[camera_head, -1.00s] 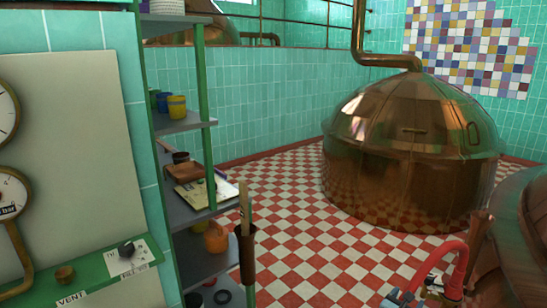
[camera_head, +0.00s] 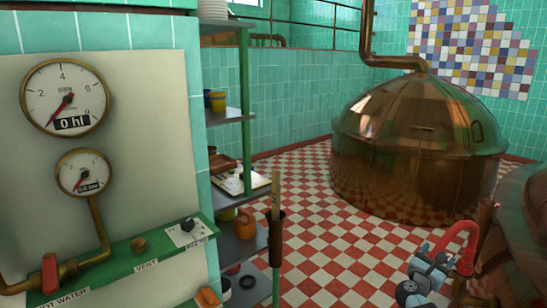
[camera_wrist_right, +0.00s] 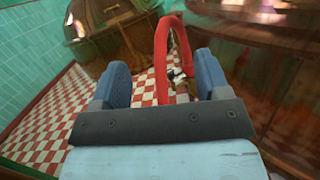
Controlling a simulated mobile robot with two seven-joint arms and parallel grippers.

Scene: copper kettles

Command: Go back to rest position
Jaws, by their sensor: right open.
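My right gripper (camera_head: 428,275) shows at the lower right of the head view, blue-grey, beside a red curved handle (camera_head: 460,240). In the right wrist view the gripper (camera_wrist_right: 161,68) has its two blue fingers wide apart. The red handle (camera_wrist_right: 172,45) forms an arch seen between and beyond them, and nothing is clamped. I cannot tell whether a finger touches the handle. My left gripper is not in view.
A copper kettle (camera_head: 418,150) stands at the back right, and another copper body (camera_head: 525,225) is close at the right. A shelf rack (camera_head: 238,195) and a gauge panel (camera_head: 130,130) stand at the left. Checkered floor (camera_head: 325,230) is open between.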

